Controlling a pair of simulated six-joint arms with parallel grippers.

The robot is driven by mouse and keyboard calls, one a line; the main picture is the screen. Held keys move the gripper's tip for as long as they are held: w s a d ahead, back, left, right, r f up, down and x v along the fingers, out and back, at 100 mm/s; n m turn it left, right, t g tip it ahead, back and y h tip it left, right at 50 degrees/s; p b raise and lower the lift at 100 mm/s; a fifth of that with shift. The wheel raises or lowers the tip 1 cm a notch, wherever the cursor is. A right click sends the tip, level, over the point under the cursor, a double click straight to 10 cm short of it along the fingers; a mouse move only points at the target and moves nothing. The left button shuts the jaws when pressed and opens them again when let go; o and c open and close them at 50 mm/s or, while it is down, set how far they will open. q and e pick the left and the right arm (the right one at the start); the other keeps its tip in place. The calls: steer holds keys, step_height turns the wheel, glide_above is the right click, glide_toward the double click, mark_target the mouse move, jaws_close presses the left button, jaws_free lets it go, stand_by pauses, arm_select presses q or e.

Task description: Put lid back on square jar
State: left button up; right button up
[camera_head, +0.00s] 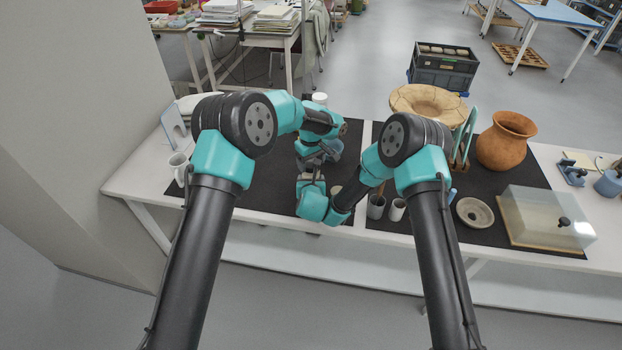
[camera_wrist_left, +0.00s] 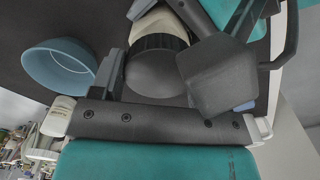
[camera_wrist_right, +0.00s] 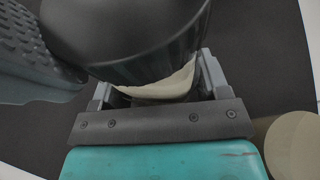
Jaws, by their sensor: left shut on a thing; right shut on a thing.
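The dark round lid with a ribbed rim (camera_wrist_left: 155,70) lies between the fingers of my left gripper (camera_wrist_left: 150,85), which is shut on it. The cream jar (camera_wrist_right: 160,86) sits between the fingers of my right gripper (camera_wrist_right: 157,80), which is shut on it. In the right wrist view the black lid (camera_wrist_right: 130,40) is over the jar's top and hides most of it. Whether it is fully seated or slightly apart, I cannot tell. In the left wrist view the cream jar (camera_wrist_left: 162,22) shows just beyond the lid. In the head view my arms hide both.
A blue bowl (camera_wrist_left: 60,68) is close by. A pale disc (camera_wrist_right: 294,145) lies on the dark mat. A white mug (camera_head: 178,166) stands at left. Cups (camera_head: 376,208), a shallow dish (camera_head: 474,212), a clear box (camera_head: 545,220) and a terracotta pot (camera_head: 505,142) stand right.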

arm_select(q)
steer(key=c, duration=0.4)
steer(key=m, duration=0.4)
steer(key=shift+m, duration=0.3)
steer(key=m, duration=0.5)
steer(key=shift+m, duration=0.4)
steer(key=o, duration=1)
steer(key=shift+r, duration=2.25)
